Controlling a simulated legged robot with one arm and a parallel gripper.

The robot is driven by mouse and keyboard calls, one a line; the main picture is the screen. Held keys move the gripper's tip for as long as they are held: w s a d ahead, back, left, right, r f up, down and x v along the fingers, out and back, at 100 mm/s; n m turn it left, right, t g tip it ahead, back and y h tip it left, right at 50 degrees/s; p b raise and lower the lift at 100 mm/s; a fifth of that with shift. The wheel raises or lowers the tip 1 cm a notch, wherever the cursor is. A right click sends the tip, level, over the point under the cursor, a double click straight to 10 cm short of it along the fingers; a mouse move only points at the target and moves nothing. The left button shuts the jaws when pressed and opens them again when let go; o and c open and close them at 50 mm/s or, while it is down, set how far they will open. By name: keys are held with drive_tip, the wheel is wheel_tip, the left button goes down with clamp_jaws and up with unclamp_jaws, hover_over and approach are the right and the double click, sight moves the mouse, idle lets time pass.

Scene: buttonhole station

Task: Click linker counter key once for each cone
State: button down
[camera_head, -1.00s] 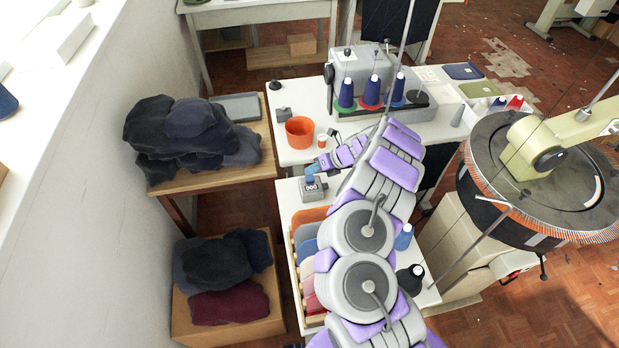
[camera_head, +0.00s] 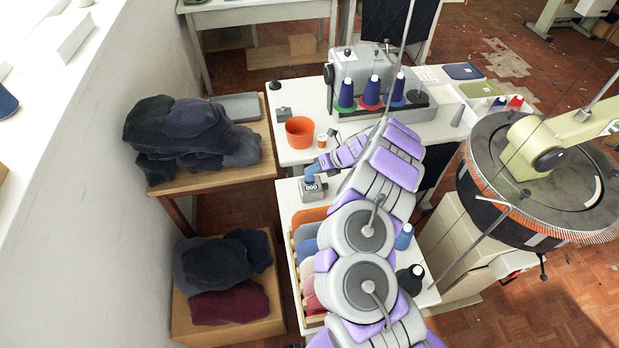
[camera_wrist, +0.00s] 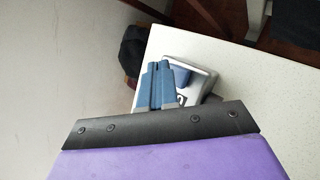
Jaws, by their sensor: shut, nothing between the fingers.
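The counter (camera_head: 313,188) is a small grey box with dark number windows and a blue key, on the left edge of the near white table. In the wrist view the counter (camera_wrist: 204,83) is partly hidden behind the fingers. My gripper (camera_head: 310,170) is shut and empty, its blue fingertips just above and behind the key; contact cannot be told. The fingers also show together in the wrist view (camera_wrist: 157,80). A blue cone (camera_head: 403,237) and a black cone (camera_head: 411,278) stand nearer.
A round linker (camera_head: 540,175) stands at right.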

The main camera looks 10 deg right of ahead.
sight(313, 178)
idle(0.3)
drive_tip(key=shift+f, duration=0.35)
drive_tip(key=shift+f+b, duration=0.3)
drive_tip(key=shift+f, duration=0.25)
idle(0.7)
drive_tip(key=shift+r, duration=0.1)
drive_tip(key=shift+r+p, duration=0.95)
wheel_tip(313, 178, up, 5)
drive_tip(key=p, duration=0.4)
idle(2.6)
